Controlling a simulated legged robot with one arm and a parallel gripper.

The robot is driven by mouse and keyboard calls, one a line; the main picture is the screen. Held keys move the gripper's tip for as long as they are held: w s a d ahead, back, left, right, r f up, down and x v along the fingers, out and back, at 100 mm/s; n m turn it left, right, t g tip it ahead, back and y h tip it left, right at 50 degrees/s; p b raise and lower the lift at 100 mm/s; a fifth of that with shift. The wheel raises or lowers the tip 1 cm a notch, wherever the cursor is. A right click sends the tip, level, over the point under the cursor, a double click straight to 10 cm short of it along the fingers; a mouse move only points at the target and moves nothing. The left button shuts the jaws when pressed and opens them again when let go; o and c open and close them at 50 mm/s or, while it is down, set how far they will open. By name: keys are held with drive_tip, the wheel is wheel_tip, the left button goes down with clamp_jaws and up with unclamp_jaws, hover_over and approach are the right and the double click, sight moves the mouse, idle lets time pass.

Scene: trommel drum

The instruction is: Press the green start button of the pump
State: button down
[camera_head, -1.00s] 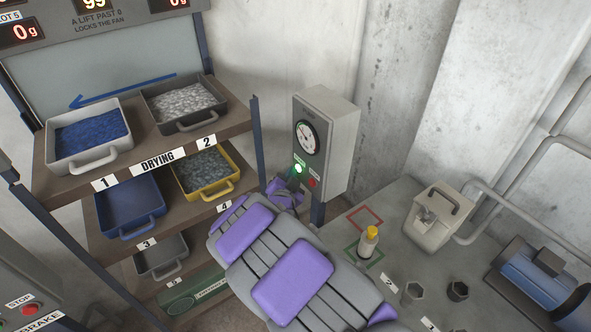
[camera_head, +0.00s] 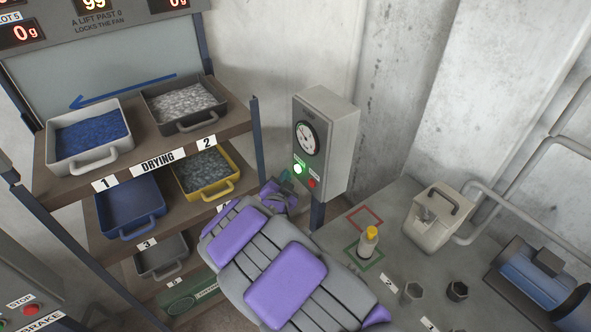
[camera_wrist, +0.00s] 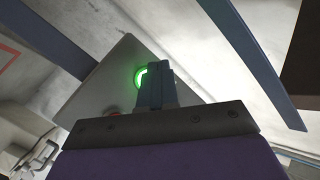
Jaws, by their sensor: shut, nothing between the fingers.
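The pump's control box (camera_head: 335,128) is a grey case on a post, with a round dial gauge (camera_head: 307,138) on its front. Below the gauge, the green start button (camera_head: 298,169) is brightly lit, with a red button (camera_head: 311,183) to its lower right. My gripper (camera_head: 284,180) is just left of the buttons and slightly below the green one; a gap shows between them in the head view. In the wrist view, my shut, empty fingers (camera_wrist: 156,78) partly cover the glowing green button (camera_wrist: 139,77). The wrist view does not show whether they touch it.
A drying rack (camera_head: 150,158) with several trays stands at the left, its blue post close to my arm. A bench (camera_head: 400,262) at the right holds a yellow-capped bottle (camera_head: 367,243), a beige container (camera_head: 432,222) and a blue motor (camera_head: 535,281).

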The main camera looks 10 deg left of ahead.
drive_tip(key=shift+s+a+p, duration=0.45)
drive_tip(key=shift+s+a, duration=1.05)
drive_tip(key=shift+s, duration=0.3)
